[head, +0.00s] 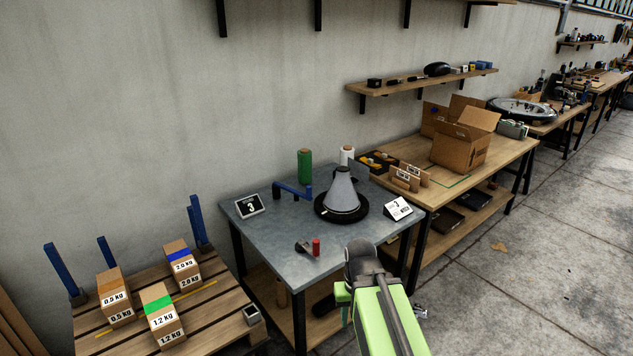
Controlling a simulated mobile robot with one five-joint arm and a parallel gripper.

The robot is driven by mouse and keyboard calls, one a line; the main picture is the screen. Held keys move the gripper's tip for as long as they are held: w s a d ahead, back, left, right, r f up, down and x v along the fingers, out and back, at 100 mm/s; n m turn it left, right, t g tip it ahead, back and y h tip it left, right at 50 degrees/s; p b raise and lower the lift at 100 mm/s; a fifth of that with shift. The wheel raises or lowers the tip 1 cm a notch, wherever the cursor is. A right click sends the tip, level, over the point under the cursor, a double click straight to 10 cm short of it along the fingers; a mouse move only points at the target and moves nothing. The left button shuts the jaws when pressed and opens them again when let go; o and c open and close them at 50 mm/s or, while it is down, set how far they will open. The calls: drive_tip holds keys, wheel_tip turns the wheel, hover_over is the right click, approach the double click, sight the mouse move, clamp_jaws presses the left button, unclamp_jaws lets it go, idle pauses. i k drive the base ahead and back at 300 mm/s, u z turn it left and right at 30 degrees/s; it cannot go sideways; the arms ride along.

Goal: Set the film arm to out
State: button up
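A blue crank-shaped arm (292,189), which looks like the film arm, is on the grey metal-topped table (262,232). Its bar runs left to right, with a dark piece at its left end and a short upright post at its right end. A green roll (304,166) stands upright behind it, and a white roll (346,155) stands further right. A grey cone (342,193) on a round black base is right of the blue arm. My lime-green arm rises at the lower right, in front of the table and apart from the blue arm. My gripper's fingers cannot be made out.
A small red cylinder (316,247) and a dark tool lie near the table's front. Number cards (250,205) stand at its left and right. A pallet (205,303) with labelled weight boxes is at left. A wooden bench (506,162) with an open carton adjoins at right.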

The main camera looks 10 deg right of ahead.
sight(297, 194)
drive_tip(key=u, duration=0.15)
drive_tip(key=i, duration=1)
drive_tip(key=u, duration=0.65)
drive_tip(key=i, duration=0.55)
drive_tip(key=u, duration=0.45)
